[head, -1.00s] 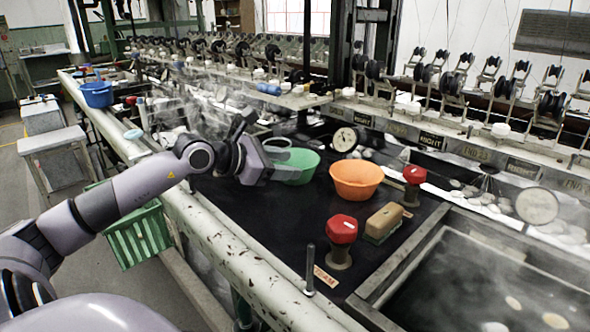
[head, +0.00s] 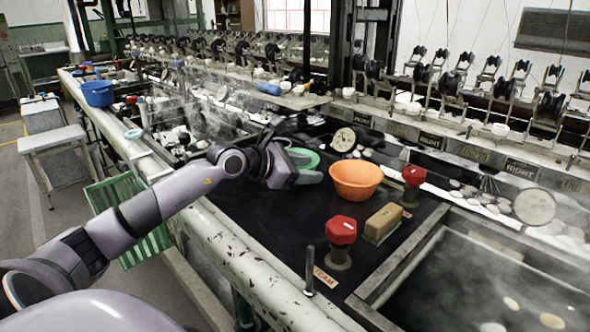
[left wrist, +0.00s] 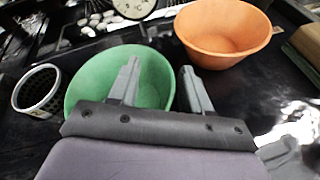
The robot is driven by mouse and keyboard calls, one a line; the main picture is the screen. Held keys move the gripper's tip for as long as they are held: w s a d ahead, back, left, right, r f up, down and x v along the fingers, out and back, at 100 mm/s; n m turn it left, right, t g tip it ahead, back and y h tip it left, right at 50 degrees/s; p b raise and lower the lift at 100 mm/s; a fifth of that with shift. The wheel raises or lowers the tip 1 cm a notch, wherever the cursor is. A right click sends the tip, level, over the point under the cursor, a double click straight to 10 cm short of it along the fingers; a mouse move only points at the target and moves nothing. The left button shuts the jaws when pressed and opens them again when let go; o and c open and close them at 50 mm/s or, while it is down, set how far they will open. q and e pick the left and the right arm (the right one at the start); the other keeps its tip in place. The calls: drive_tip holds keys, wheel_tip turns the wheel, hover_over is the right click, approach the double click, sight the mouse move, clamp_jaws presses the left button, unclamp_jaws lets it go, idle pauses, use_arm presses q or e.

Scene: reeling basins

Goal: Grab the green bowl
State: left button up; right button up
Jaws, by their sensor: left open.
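The green bowl (head: 303,158) sits on the black worktop, partly hidden behind my left gripper in the head view. In the left wrist view the green bowl (left wrist: 95,85) lies just ahead, with one finger across its middle and the other by its right edge. My left gripper (left wrist: 160,68) is open and empty, its fingers apart; it also shows in the head view (head: 312,172). I cannot tell whether a finger touches the bowl. My right gripper is not in view.
An orange bowl (head: 356,180) stands right of the green one, close to my gripper. A perforated cup (left wrist: 37,90) stands left of it. A dial gauge (head: 344,140) is behind. Red-knobbed valves (head: 341,230) and a tan block (head: 383,222) stand nearer, beside a steaming basin (head: 450,290).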

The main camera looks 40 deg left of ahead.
use_arm(q)
clamp_jaws()
